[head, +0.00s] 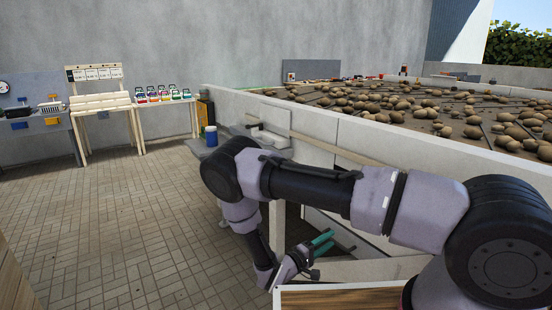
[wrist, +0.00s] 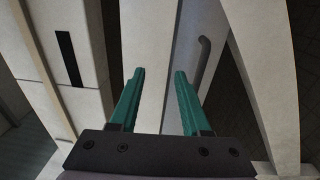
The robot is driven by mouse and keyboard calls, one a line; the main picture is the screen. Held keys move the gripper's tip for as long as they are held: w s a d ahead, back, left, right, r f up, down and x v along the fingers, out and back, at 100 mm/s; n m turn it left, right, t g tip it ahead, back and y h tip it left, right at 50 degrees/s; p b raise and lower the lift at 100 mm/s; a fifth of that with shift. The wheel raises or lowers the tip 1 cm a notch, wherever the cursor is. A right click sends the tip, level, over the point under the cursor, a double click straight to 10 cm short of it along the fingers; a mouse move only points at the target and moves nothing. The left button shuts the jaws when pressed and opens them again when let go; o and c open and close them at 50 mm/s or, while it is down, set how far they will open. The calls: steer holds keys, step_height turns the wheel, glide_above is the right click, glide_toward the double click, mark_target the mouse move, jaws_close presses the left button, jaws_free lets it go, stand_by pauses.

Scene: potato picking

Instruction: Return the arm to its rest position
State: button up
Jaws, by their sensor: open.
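My arm stretches across the right half of the head view, with its far end bent downward. My gripper (head: 326,241) has teal fingers and hangs low, close to the white side of the raised bed. In the wrist view my gripper (wrist: 159,75) shows two teal fingers apart with nothing between them. Beyond the fingers are pale panels and a grey bar handle (wrist: 203,58). Whether the fingers touch any panel cannot be told.
A raised bed (head: 330,128) with many potatoes fills the right. A wooden-topped surface (head: 340,300) lies just below my gripper in the picture. A blue container (head: 211,136) stands by the bed's corner. Tables (head: 165,104) line the back wall. The paved floor (head: 130,220) at left is clear.

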steer(key=s+d+r+m+g+y, duration=0.2)
steer(key=r+m+g+y, duration=0.15)
steer(key=r, duration=0.55)
steer(key=s+d+r+m+g+y, duration=0.25)
steer(key=r+g, duration=0.25)
steer(key=r, duration=0.5)
steer(key=s+d+r+m+g+y, duration=0.15)
steer(key=r+m+g, duration=0.25)
steer(key=r, duration=0.5)
steer(key=s+r+t+y, duration=0.4)
steer(key=s+r+y, duration=0.1)
steer(key=r, duration=0.6)
steer(key=s+r+m+t+y, duration=0.1)
steer(key=s+r+t+y, duration=0.3)
steer(key=s+r, duration=0.4)
steer(key=shift+s+d+r+t+y, duration=0.25)
steer(key=shift+r+t+y, duration=0.1)
steer(key=shift+r, duration=1.75)
